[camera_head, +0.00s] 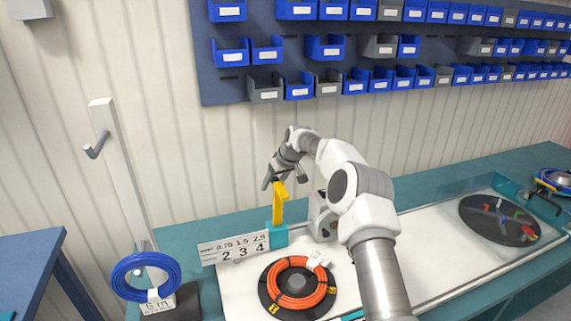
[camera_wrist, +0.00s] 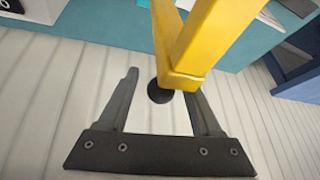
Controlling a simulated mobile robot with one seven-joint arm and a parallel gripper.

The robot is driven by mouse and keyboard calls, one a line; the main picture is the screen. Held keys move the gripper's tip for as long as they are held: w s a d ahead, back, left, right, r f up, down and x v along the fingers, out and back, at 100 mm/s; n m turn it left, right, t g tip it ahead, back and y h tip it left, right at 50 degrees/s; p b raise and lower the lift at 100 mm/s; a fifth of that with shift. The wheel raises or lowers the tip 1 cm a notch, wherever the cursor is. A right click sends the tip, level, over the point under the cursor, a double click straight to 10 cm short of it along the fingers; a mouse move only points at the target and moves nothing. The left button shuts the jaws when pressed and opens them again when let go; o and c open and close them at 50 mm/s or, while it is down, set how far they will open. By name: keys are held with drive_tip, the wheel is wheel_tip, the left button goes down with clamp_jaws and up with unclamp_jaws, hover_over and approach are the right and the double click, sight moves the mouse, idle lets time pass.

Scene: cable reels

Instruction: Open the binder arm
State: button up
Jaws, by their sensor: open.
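The yellow binder arm (camera_head: 279,204) stands upright on a teal block (camera_head: 279,236) at the back of the bench in the head view. In the wrist view the yellow arm (camera_wrist: 195,50) runs down from the top, with a black round knob (camera_wrist: 160,91) at its end. My gripper (camera_head: 282,181) is at the top of the yellow arm. In the wrist view its two dark fingers (camera_wrist: 161,95) are spread, one on each side of the knob. The right finger is partly hidden behind the yellow arm. I cannot tell whether either finger touches it.
A number plate (camera_head: 234,247) stands left of the teal block. An orange cable reel (camera_head: 297,284) lies in front, and a blue cable coil (camera_head: 146,276) hangs at left. The ribbed wall (camera_head: 180,170) is close behind, with blue bins (camera_head: 325,47) above. Another reel (camera_head: 499,220) is far right.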

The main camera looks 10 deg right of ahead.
drive_tip(key=b+v, duration=0.2)
drive_tip(key=v, duration=1.2)
drive_tip(key=shift+s+r, duration=0.25)
drive_tip(key=shift+r, duration=0.05)
drive_tip(key=shift+d, duration=0.1)
drive_tip(key=shift+c, duration=0.3)
